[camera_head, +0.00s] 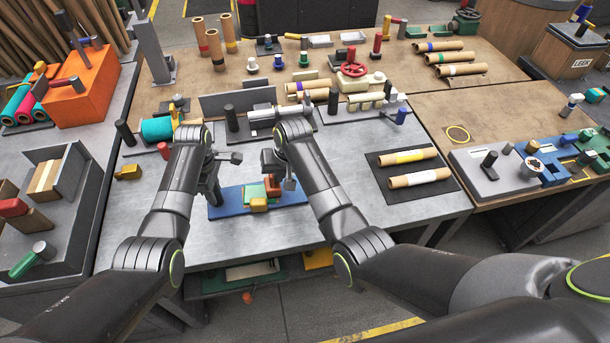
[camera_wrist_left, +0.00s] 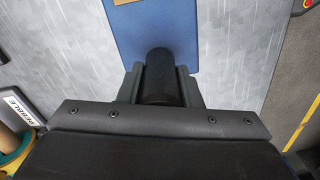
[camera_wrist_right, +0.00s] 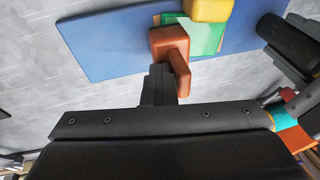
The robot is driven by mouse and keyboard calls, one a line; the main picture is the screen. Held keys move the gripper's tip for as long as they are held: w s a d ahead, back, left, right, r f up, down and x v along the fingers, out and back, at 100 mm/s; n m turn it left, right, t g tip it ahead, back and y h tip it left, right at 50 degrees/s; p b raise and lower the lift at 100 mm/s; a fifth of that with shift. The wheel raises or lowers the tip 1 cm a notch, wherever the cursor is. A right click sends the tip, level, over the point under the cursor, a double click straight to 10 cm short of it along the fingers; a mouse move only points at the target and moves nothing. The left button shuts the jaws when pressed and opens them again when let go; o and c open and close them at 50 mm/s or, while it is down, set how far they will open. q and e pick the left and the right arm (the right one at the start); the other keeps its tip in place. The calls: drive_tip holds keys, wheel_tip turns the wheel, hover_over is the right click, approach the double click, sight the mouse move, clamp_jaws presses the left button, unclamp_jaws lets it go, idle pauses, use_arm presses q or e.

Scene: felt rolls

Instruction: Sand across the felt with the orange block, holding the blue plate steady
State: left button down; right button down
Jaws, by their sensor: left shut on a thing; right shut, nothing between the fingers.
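The blue plate (camera_head: 232,211) lies on the grey metal bench, and it also shows in the left wrist view (camera_wrist_left: 150,38). A green felt piece (camera_wrist_right: 207,36) lies on it, with a yellow block (camera_wrist_right: 208,9) at the felt's edge. The orange block (camera_wrist_right: 168,42), with its raised grip, stands at the felt's other edge. My left gripper (camera_head: 214,194) is shut on the plate's black upright knob (camera_wrist_left: 160,75) at its left end. My right gripper (camera_wrist_right: 158,85) is shut and empty, right beside the orange block; I cannot tell whether they touch.
A teal roll (camera_head: 157,129) and a grey clamp-like fixture (camera_head: 262,114) stand behind the plate. A grey tray (camera_head: 62,240) stands at the left. The bench is clear between plate and mat.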

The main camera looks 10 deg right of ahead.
drive_tip(key=shift+a, duration=2.25)
drive_tip(key=shift+r, duration=0.15)
drive_tip(key=w+v, duration=0.1)
drive_tip(key=v, duration=0.5)
drive_tip(key=shift+w+r, duration=0.15)
drive_tip(key=shift+r, duration=0.4)
drive_tip(key=shift+d, duration=0.25)
